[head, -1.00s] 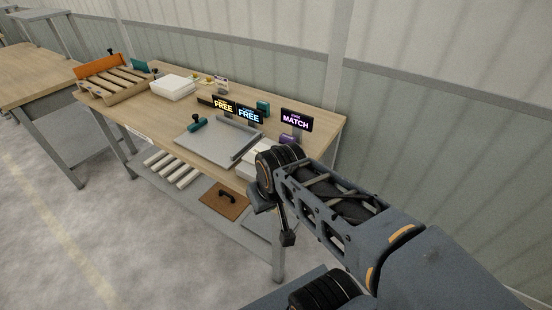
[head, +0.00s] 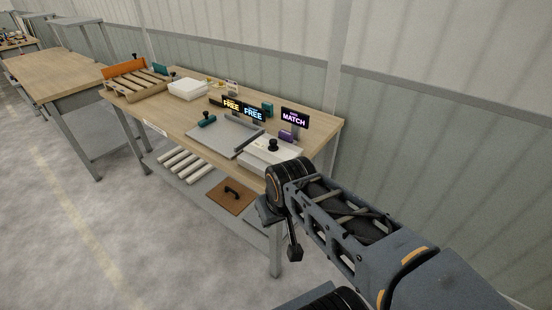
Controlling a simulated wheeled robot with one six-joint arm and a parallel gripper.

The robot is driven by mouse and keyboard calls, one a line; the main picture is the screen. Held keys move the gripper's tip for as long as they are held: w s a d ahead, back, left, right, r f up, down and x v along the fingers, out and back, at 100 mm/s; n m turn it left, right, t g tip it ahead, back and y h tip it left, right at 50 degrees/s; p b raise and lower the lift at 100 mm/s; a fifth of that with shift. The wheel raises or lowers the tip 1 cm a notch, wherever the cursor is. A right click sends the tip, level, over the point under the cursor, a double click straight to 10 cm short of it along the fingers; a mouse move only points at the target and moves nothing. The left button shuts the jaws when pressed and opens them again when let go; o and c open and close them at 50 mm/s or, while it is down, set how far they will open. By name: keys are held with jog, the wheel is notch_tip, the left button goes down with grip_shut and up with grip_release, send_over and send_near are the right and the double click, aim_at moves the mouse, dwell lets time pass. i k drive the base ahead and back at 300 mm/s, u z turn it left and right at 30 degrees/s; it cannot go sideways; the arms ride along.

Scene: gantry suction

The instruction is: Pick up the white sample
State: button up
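A white block (head: 188,89) lies on the wooden workbench (head: 170,117), near its back left. A second pale, box-shaped thing (head: 270,154) with a black knob on top sits at the bench's right end, partly behind my arm. I cannot tell which of these is the white sample. My gripper (head: 294,252) seems to be the small dark end hanging below my arm's wrist, in front of the bench's right end and apart from both white things. Its fingers cannot be made out.
A grey plate (head: 225,138) lies mid-bench, with a teal-handled tool (head: 207,119) at its left edge. Signs reading FREE (head: 253,114) and MATCH (head: 295,117) stand behind. A slatted wooden rack (head: 137,86) is at the left end. The floor in front is clear.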

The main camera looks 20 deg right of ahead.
aim_at(271, 150)
jog(key=u, duration=1.6)
jog(key=i, duration=1.15)
jog(key=z, duration=2.15)
